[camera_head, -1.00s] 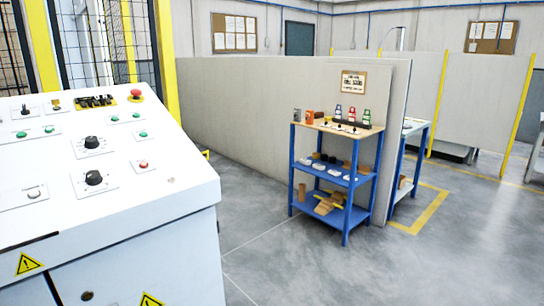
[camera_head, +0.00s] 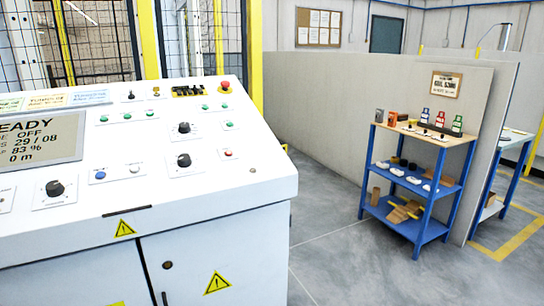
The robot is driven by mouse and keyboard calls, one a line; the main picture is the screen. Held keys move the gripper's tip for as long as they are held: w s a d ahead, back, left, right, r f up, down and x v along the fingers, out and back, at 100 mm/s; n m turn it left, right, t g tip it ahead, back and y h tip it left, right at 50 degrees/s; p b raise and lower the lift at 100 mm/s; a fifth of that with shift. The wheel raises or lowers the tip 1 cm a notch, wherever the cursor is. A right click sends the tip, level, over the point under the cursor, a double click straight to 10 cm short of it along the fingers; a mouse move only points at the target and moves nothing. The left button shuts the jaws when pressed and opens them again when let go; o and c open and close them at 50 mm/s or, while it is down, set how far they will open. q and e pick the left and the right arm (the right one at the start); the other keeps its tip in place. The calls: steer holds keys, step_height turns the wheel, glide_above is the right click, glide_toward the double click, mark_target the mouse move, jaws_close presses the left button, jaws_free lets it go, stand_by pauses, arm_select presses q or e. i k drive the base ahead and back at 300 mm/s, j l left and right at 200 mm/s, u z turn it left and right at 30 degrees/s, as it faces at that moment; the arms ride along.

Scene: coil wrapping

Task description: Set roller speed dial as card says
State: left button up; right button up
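A white control console (camera_head: 230,175) fills the left of the view. Its sloped top carries several black rotary dials: one at the front left (camera_head: 55,188), one at the right (camera_head: 184,160) and one above that (camera_head: 184,128). The dial labels are too small to read, so I cannot tell which is the roller speed dial. A display (camera_head: 38,140) at the left edge is partly cut off and reads "READY", "OFF", "29 / 08", "83 %" and "0 m". Colored cards (camera_head: 48,101) lie along the console's back edge, their text unreadable. Neither gripper is in view.
A blue shelf cart (camera_head: 415,185) with bottles, boxes and small parts stands at the right against a grey partition (camera_head: 330,105). A red emergency button (camera_head: 224,86) is at the console's back. Grey floor (camera_head: 325,235) between console and cart is clear.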

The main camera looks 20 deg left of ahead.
mark_target(185, 161)
steer(key=u, duration=1.3)
steer(key=i+u, duration=0.45)
steer(key=i+l+u, duration=0.15)
steer(key=i+u, duration=0.25)
steer(key=l, duration=0.8)
steer(key=k+l+u, duration=0.1)
steer(key=l, duration=0.7)
